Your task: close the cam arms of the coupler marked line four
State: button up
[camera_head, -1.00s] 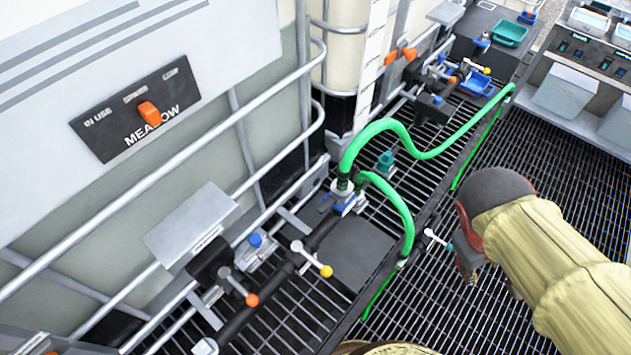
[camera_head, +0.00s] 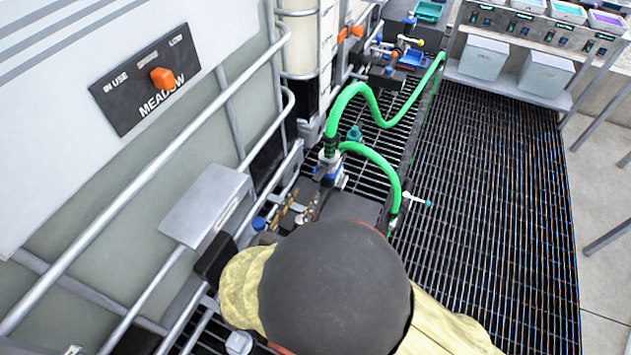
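A coupler (camera_head: 328,172) with blue and light metal parts stands at the foot of the green hose, on the dark pipework left of centre. Its line marking is too small to read, and I cannot tell how its cam arms are set. My dark rounded wrist and yellow-sleeved arm fill the lower middle, just in front of the coupler. Small brass-coloured parts (camera_head: 287,211) show just beyond my wrist; I cannot tell whether they belong to my gripper or the pipework. My gripper's fingers are not clearly visible, and anything held is hidden.
A green hose (camera_head: 368,96) arches from the coupler to the back, with a shorter loop (camera_head: 378,160) beside it. A tank panel marked MEADOW (camera_head: 146,82) and metal rails (camera_head: 150,185) bound the left. Open floor grating (camera_head: 490,200) lies right. Grey bins (camera_head: 483,57) stand behind.

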aim_at(315, 182)
jog(key=shift+b+x, duration=0.7)
jog(key=shift+x, duration=2.9)
jog(key=shift+d, duration=0.1)
jog(key=shift+c, duration=0.4)
jog(key=c, duration=0.7)
grip_shut()
